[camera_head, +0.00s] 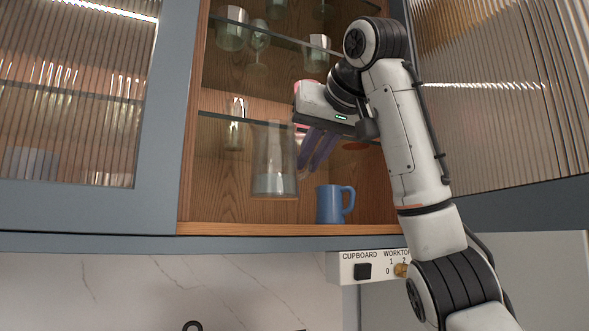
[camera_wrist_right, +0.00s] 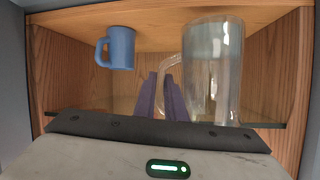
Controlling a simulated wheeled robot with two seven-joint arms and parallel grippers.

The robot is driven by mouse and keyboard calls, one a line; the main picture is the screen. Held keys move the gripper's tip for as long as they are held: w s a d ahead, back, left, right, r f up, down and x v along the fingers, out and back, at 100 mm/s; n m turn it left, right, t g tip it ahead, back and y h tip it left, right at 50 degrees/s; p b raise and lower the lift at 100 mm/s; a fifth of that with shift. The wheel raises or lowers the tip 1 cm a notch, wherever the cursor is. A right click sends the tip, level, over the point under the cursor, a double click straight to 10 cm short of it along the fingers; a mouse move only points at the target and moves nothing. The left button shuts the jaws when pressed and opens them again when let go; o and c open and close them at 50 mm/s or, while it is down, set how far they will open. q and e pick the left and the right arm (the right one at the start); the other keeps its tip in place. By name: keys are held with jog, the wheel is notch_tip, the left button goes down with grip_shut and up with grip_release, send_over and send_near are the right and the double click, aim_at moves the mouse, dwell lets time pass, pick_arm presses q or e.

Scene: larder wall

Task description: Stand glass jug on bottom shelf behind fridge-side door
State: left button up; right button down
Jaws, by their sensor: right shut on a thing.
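The clear glass jug (camera_head: 273,160) is upright inside the open middle bay of the cupboard. Its base, with a greyish band, appears a little above the wooden bottom shelf (camera_head: 240,228). My right gripper (camera_head: 309,163) reaches in from the right, its purple fingers at the jug's right side. In the right wrist view, which is upside down, the fingers (camera_wrist_right: 161,82) are shut on the handle of the jug (camera_wrist_right: 212,75). The fridge-side door (camera_head: 500,90) is the ribbed glass one standing open at the right. My left gripper is not in view.
A blue mug (camera_head: 329,204) stands on the bottom shelf, right of the jug and apart from it. A glass shelf above carries a glass (camera_head: 235,125); the higher shelf holds several glasses (camera_head: 232,30). The left door (camera_head: 70,90) is shut. Bare shelf lies left of the jug.

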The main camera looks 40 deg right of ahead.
jog(key=p+x, duration=0.1)
jog(key=x, duration=0.2)
jog(key=p+x, duration=0.2)
jog(key=x, duration=0.1)
jog(key=r+p+x, duration=0.1)
jog(key=p+x, duration=0.1)
jog(key=x, duration=0.1)
jog(key=shift+w+d, duration=0.2)
jog(key=shift+w, duration=0.15)
jog(key=shift+f+p, duration=0.3)
jog(key=shift+f, duration=0.15)
jog(key=shift+a+f, duration=0.1)
jog(key=shift+f, duration=0.15)
jog(key=c, duration=1.8)
grip_release()
